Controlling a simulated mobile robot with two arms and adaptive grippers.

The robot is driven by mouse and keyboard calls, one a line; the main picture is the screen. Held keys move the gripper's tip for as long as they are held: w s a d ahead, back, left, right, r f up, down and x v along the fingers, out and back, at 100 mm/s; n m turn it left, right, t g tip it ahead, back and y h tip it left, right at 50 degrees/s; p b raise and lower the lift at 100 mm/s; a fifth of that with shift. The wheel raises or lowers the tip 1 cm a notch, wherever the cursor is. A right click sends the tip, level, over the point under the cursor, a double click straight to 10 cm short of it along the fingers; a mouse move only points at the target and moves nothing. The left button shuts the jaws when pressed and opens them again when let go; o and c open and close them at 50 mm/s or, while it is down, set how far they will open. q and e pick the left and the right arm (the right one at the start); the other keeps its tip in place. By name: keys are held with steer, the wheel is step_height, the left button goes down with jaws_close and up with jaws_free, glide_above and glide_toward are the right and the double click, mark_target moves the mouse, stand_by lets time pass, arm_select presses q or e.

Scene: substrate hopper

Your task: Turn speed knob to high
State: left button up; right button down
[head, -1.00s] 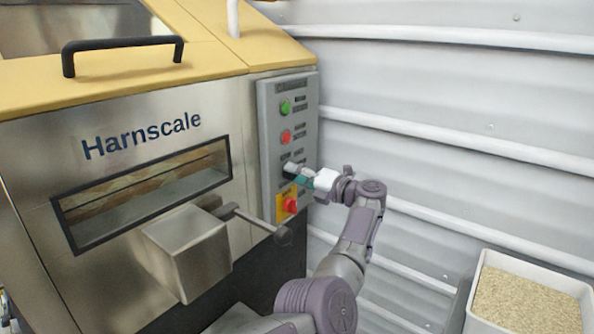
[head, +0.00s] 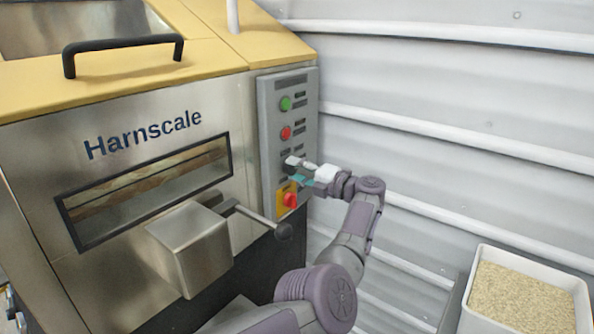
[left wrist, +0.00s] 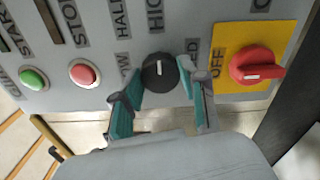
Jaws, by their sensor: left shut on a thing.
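The speed knob (left wrist: 159,72) is a round black dial with a white mark on the grey control panel (left wrist: 100,25). In the left wrist view its mark points up, toward the HIGH label (left wrist: 155,15); a LOW label is to its left. My left gripper (head: 296,172) is at the panel (head: 268,130) in the head view and mostly hides the knob there. In the left wrist view its teal-padded fingers (left wrist: 161,80) are on both sides of the knob, shut on it. My right gripper is not in view.
A red OFF switch (left wrist: 257,65) on a yellow plate is close to the right finger. Green (head: 286,104) and red (head: 286,133) buttons are above the gripper. A crank handle (head: 283,231) juts out below. A tray of substrate (head: 474,290) stands at lower right.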

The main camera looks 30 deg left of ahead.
arm_select(q)
steer(key=o, duration=1.1)
steer(key=shift+o, duration=0.2)
steer(key=d, duration=1.2)
steer(key=shift+s, duration=0.45)
